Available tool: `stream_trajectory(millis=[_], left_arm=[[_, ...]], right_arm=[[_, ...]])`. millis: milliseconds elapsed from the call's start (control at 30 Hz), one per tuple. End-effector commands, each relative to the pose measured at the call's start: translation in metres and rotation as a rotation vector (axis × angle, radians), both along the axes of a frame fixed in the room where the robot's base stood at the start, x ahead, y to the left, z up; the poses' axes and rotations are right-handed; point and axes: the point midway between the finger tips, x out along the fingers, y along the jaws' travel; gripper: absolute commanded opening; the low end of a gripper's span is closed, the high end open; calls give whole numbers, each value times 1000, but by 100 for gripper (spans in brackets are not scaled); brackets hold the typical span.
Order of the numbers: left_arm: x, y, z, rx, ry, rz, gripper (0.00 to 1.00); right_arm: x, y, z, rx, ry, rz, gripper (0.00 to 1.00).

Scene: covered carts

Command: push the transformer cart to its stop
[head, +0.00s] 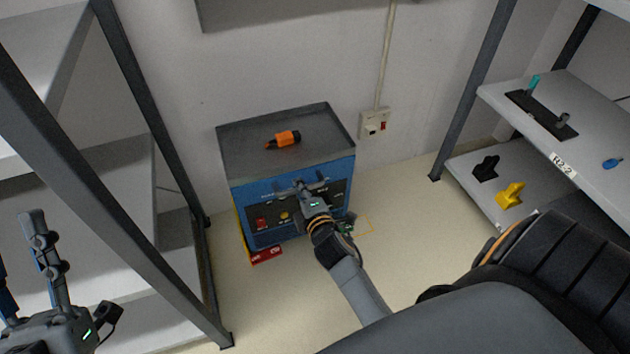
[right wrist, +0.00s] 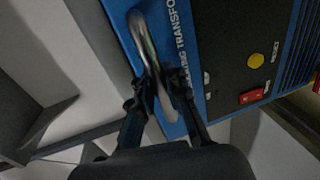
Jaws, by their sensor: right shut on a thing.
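The transformer cart (head: 240,196) is a blue cabinet with a grey tray top, close to the back wall. Its front panel has red and yellow buttons and lettering, also in the right wrist view (right wrist: 225,50). My right gripper (head: 311,187) reaches its front panel. In the right wrist view its fingers (right wrist: 160,95) are shut around the cart's metal bar handle (right wrist: 146,42). My left gripper (head: 42,255) is at the lower left, away from the cart. One finger points up; the other is not clear at the picture's edge.
An orange tool (head: 287,138) lies on the cart's top. A red-and-yellow item (head: 264,254) shows at its lower left. Shelf racks (head: 150,130) stand left and right (head: 590,125). A socket box (head: 374,124) is on the wall.

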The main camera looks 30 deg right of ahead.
Motion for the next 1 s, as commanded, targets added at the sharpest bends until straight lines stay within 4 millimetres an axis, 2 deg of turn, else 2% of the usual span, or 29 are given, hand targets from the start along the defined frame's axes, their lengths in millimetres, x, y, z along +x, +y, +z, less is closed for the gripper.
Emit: stream_trajectory(millis=[467,500,600,867,1000], left_arm=[[3,-1,-3,7,23,2,40],[3,-1,-3,7,22,2,40],[3,-1,-3,8,22,1,40],[3,0,-3,6,21,1,40],[3,0,-3,5,21,0,40]], right_arm=[[0,7,-3,-3,9,-7,0],[0,7,-3,-3,9,-7,19],[0,6,-3,-3,9,-8,36],[0,3,-2,-6,7,-12,36],[-8,5,-1,-6,8,-12,36]])
